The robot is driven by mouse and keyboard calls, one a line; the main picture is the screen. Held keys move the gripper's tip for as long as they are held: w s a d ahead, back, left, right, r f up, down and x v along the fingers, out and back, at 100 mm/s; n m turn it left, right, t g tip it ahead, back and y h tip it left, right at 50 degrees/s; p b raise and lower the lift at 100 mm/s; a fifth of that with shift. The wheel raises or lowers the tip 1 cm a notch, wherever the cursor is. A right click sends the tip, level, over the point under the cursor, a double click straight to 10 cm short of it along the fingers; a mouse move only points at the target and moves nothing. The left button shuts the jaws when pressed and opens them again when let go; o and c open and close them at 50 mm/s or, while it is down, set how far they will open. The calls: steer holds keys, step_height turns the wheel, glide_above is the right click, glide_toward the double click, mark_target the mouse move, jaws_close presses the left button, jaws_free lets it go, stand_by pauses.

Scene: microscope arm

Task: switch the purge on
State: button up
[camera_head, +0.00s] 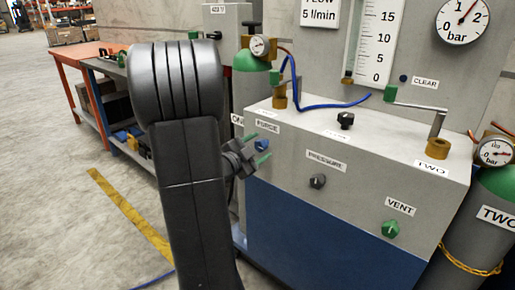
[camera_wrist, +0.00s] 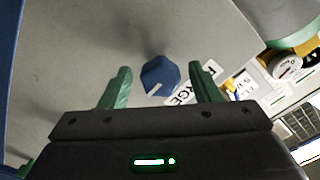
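The purge knob is a small blue knob (camera_head: 263,145) on the sloped grey front of the console, below its PURGE label (camera_head: 268,127). In the wrist view the blue knob (camera_wrist: 160,75) shows a white pointer mark toward the lower left. My gripper (camera_head: 259,148) is at the panel's left end, close to the knob. In the wrist view my gripper (camera_wrist: 160,70) is open, its green fingers on either side of the knob with a gap at each. I cannot tell how deep the tips reach around it. The PURGE label (camera_wrist: 185,95) is partly hidden by the right finger.
A black knob (camera_head: 345,120) and a blue hose (camera_head: 325,105) are on the top. Gas cylinders with gauges (camera_head: 495,152) stand at both ends.

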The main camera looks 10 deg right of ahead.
steer(key=shift+a, duration=0.1)
steer(key=p+v, duration=0.2)
steer(key=v, duration=1.1)
steer(key=shift+s+a, duration=0.2)
steer(key=shift+s, duration=0.05)
steer(key=b+x, duration=0.2)
steer(key=x, duration=1)
steer(key=shift+w+d, duration=0.15)
steer(key=shift+d, duration=0.05)
steer(key=shift+w+d, duration=0.45)
steer(key=shift+d, duration=0.05)
